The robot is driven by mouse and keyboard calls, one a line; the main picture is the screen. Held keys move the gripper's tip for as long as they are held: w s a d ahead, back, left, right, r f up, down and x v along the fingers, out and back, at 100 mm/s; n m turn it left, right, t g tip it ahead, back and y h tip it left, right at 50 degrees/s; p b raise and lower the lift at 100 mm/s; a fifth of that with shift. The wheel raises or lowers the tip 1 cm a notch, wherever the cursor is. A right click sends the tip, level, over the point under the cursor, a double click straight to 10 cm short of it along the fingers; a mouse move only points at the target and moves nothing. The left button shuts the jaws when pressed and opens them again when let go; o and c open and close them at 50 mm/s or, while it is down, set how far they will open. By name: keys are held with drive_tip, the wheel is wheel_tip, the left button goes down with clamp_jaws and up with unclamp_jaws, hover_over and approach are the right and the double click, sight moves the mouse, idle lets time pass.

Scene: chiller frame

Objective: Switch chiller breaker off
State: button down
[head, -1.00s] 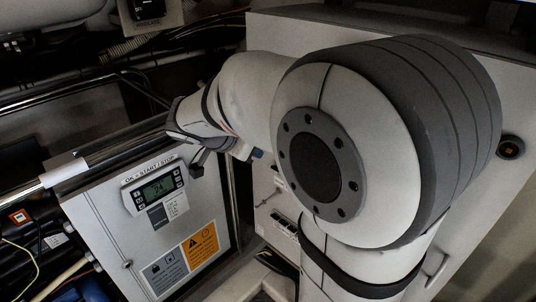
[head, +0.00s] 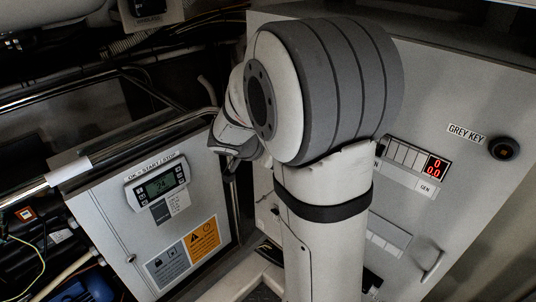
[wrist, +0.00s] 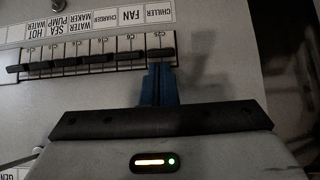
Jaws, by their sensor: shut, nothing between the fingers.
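In the wrist view the chiller breaker (wrist: 160,53) is the last black switch at the right end of a row of breakers, beneath the upside-down label CHILLER (wrist: 158,16). My gripper (wrist: 160,72) has its blue fingers closed together, with their tips right at the lower edge of this breaker. I cannot tell whether they touch it. Nothing is between the fingers. In the head view my arm blocks the breaker row, and the fingers cannot be made out.
The neighbouring fan breaker (wrist: 131,56) sits close to the left, with several more breakers beyond it. In the head view a control box with a lit display (head: 160,187) stands at left. A grey key knob (head: 503,148) and red digits (head: 434,167) are on the right panel.

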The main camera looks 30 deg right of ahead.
drive_tip(key=b, duration=0.2)
drive_tip(key=shift+f+b, duration=0.25)
drive_tip(key=shift+b, duration=0.05)
drive_tip(key=shift+h, duration=0.3)
